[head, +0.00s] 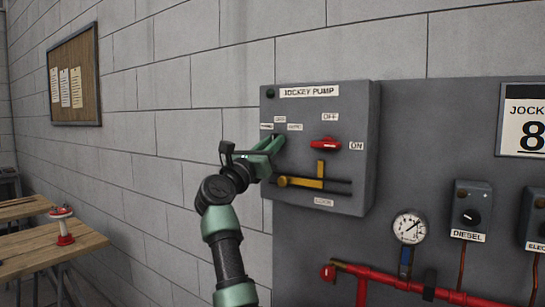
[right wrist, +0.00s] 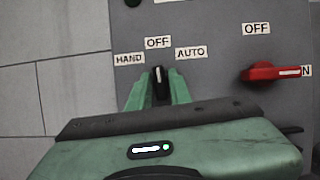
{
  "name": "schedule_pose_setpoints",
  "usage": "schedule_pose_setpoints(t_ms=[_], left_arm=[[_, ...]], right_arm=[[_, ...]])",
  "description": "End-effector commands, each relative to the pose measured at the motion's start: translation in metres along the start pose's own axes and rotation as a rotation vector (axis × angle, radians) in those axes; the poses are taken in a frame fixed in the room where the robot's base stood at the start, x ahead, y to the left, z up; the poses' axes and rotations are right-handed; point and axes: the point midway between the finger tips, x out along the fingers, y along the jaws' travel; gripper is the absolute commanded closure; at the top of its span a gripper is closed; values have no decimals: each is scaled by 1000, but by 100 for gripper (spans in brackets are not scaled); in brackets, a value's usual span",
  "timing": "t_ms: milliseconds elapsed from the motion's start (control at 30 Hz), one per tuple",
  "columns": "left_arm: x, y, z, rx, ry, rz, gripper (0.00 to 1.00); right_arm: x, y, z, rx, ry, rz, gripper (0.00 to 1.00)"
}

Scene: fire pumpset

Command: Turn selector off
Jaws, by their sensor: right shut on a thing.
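The grey jockey pump panel (head: 345,110) is on the wall in the middle of the head view. Its black selector knob (right wrist: 160,84) shows in the right wrist view, below the OFF label (right wrist: 158,42) and between the HAND (right wrist: 129,59) and AUTO (right wrist: 191,52) labels. The knob's white mark points up toward OFF. My right gripper (right wrist: 159,90) is shut on the selector knob, with a green finger on each side. In the head view the right gripper (head: 272,150) hides the knob. My left gripper is not in view.
A red rotary handle (head: 325,144) and a yellow lever (head: 300,183) are on the same panel, right of and below my gripper. A gauge (head: 410,227), a diesel switch box (head: 470,210) and red pipes (head: 400,280) are at the right. A wooden table (head: 50,250) stands at the left.

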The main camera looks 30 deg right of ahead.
Motion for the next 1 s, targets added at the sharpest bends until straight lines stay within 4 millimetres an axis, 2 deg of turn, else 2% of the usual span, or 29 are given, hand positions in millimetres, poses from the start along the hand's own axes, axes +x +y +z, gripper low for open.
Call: schedule_pose_setpoints(t_ms=[200, 667, 700, 733, 1000], left_arm=[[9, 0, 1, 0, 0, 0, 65], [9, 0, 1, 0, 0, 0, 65], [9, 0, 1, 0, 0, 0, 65], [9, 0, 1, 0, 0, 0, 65], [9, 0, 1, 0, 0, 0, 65]], right_arm=[[-1, 1, -3, 49, 5, -20, 100], [0, 1, -2, 62, 5, -25, 100], [0, 1, -2, 62, 5, -25, 72], [0, 1, -2, 61, 5, -25, 65], [0, 0, -1, 61, 3, -26, 65]])
